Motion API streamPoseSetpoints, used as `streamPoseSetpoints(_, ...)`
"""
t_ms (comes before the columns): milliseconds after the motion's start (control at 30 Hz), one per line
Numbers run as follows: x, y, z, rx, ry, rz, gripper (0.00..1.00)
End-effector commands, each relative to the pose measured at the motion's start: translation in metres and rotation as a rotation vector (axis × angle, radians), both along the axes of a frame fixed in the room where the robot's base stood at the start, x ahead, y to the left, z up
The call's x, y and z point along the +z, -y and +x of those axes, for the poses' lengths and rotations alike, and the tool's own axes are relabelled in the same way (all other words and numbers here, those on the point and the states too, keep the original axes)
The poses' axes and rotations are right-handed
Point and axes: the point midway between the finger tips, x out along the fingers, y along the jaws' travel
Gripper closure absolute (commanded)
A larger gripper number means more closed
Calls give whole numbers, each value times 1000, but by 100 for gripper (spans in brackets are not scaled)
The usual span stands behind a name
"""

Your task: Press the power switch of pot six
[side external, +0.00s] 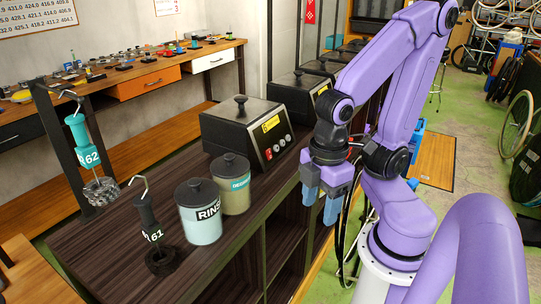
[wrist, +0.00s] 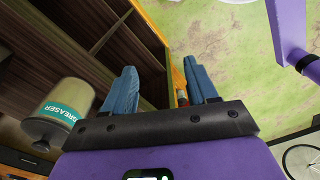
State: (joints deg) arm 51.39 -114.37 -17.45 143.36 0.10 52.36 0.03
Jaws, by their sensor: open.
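Several black wax pots with knobbed lids stand in a row along the dark counter in the side view. The nearest pot (side external: 232,132) has a yellow label and a front panel (side external: 276,148) with small red and light controls. A second pot (side external: 292,95) and others stand behind it. In the wrist view my gripper (wrist: 164,88) shows both fingers spread; no pot or switch is visible there.
The rinse jar (side external: 198,218) and the degreaser jar (side external: 235,188) stand left of my gripper; the degreaser jar also shows in the wrist view (wrist: 62,108). Hooked handles labelled 62 (side external: 80,137) and 61 (side external: 147,217) are farther left. Open shelves (side external: 285,235) lie below the counter.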

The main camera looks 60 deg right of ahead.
Motion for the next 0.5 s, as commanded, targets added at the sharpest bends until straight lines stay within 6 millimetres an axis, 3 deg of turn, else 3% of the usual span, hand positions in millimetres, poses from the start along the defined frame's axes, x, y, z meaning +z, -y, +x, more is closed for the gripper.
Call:
streamPoseSetpoints(33, 0, 0, 0, -2, 0, 0, 60)
streamPoseSetpoints(167, 1, 1, 5, -51, 0, 6, 100)
streamPoseSetpoints(500, 12, 18, 52, -567, 2, 60, 100)
